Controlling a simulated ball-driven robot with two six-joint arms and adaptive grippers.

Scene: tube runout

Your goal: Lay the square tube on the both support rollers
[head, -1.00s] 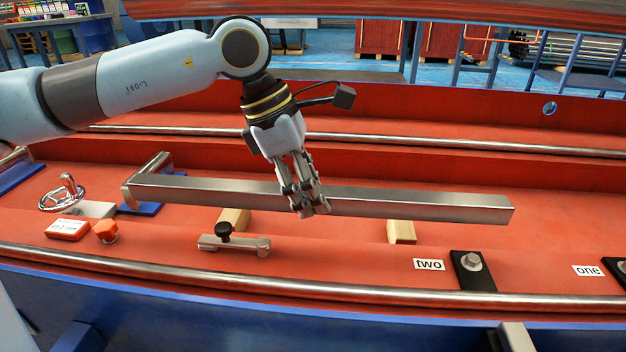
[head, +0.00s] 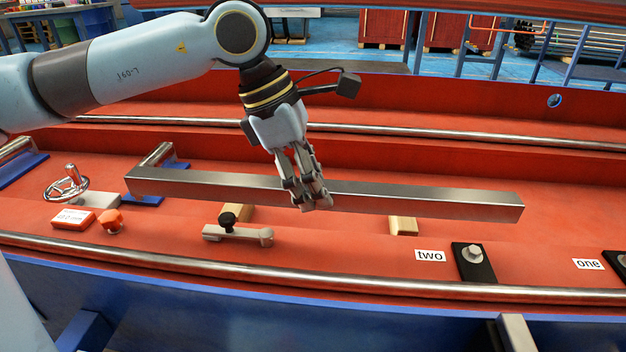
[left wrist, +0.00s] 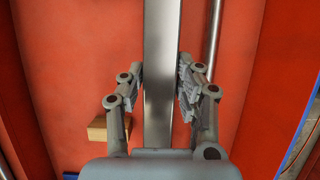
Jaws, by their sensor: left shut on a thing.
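The long grey square tube (head: 430,199) lies crosswise in the head view, over the red bed. My left gripper (head: 316,203) is shut on it near its middle. In the left wrist view the tube (left wrist: 163,70) runs between the two fingers (left wrist: 160,88). One support roller (head: 158,154), a steel bar on a blue base, sits behind the tube's left end, partly hidden by it. Another support roller (head: 15,149) is at the far left edge. The gap between tube and roller cannot be told. My right gripper is out of view.
Wooden blocks (head: 404,226) (head: 238,214) stand just below the tube. In front are a handwheel (head: 67,185), an orange knob (head: 111,221), a grey clamp arm (head: 240,234), and black bolted plates by labels "two" (head: 430,256) and "one" (head: 588,264). Steel rails run along the bed.

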